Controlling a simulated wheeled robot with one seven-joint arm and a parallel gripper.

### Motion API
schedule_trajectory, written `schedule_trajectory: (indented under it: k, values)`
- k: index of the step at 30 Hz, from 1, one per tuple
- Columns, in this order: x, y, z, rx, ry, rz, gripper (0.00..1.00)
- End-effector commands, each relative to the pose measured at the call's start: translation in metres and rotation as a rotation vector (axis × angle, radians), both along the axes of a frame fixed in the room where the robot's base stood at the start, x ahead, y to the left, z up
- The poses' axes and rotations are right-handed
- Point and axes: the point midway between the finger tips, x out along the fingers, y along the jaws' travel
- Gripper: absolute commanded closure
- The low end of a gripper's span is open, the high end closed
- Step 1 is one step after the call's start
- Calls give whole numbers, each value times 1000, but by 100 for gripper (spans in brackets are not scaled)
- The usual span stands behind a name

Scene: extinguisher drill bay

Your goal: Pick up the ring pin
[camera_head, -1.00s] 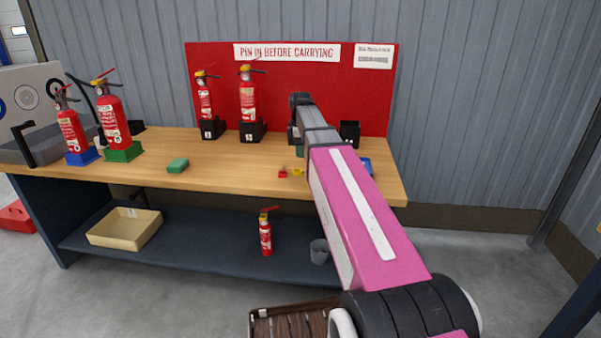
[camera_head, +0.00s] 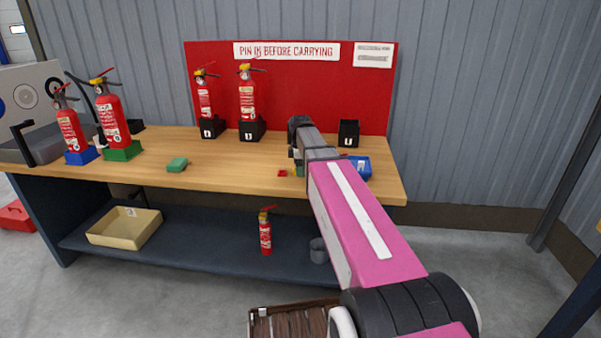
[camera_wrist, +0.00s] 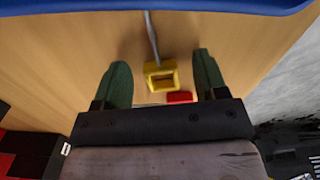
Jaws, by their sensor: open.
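The ring pin (camera_wrist: 161,76) lies on the wooden bench top in the wrist view. It has a square yellow ring and a thin grey pin (camera_wrist: 152,35) pointing up the picture. My gripper (camera_wrist: 161,66) is open, with one green finger on each side of the yellow ring and a gap to both. Nothing is held. In the head view my gripper (camera_head: 299,168) is low over the bench's front right part, and the ring pin is hidden there.
A small red piece (camera_wrist: 180,97) lies close beside the yellow ring. A blue tray (camera_head: 358,168) is near the bench's right end. Extinguishers stand in holders (camera_head: 251,131) at the back and left.

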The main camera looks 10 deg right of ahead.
Motion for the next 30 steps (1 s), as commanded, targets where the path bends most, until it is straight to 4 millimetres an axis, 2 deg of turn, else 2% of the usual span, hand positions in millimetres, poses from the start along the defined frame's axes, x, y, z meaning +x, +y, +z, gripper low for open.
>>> schedule_trajectory:
  k: [2, 6, 7, 10, 11, 20, 26, 30]
  values:
    - [0, 0, 0, 0, 0, 0, 34]
    - [0, 0, 0, 0, 0, 0, 80]
    - [0, 0, 0, 0, 0, 0, 87]
    - [0, 0, 0, 0, 0, 0, 87]
    - [0, 0, 0, 0, 0, 0, 91]
    - [0, 0, 4, 0, 0, 0, 91]
    - [0, 0, 21, 0, -1, 0, 91]
    - [0, 0, 44, 0, -2, 0, 91]
